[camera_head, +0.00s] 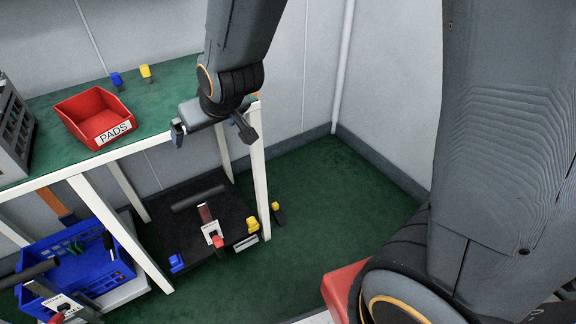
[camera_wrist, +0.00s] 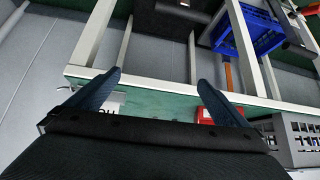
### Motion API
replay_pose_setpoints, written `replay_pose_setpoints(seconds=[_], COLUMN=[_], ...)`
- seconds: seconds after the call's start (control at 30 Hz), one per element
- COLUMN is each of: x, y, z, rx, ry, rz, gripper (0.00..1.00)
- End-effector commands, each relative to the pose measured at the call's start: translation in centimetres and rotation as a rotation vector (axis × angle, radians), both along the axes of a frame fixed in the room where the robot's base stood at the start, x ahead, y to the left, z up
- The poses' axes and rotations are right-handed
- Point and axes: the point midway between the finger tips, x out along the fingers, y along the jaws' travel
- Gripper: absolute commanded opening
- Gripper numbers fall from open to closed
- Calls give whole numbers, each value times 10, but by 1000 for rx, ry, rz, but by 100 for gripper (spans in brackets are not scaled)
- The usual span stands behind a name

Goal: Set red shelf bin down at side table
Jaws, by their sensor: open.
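The red shelf bin (camera_head: 82,106), with a white "PADS" label, sits upright on the green top of the side table (camera_head: 176,92). Part of the bin (camera_wrist: 204,114) also shows in the wrist view, beside the right finger and partly hidden by it. My gripper (camera_head: 212,134) is at the table's right end, to the right of the bin and apart from it in the head view. Its two fingers (camera_wrist: 160,82) are spread wide with nothing between them.
A small blue item (camera_head: 117,81) and a yellow one (camera_head: 146,73) stand behind the bin. A grey crate (camera_head: 12,128) is at the table's left. Below are a blue basket (camera_head: 112,268) and a black platform (camera_head: 165,232). Green floor (camera_head: 325,190) lies clear to the right.

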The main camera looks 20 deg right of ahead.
Motion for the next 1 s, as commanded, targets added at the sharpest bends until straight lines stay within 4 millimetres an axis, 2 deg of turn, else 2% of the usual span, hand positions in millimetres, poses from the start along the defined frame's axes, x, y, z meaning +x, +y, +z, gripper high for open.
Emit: replay_pose_setpoints(seconds=[0.03, 0.2, 0.3, 0.4, 0.5, 0.67, 1.0], x=[-16, -91, -135, -171, -194, -208, -207], y=[-20, -75, -98, -113, -122, -126, -125], z=[4, 7, 13, 19, 24, 26, 26], rx=[-19, -81, -104, -119, -127, -132, -132], ry=[66, 329, 467, 573, 644, 685, 684], rz=[-28, -107, -143, -166, -180, -187, -186], gripper=[100, 100, 100, 100, 100, 100, 100])
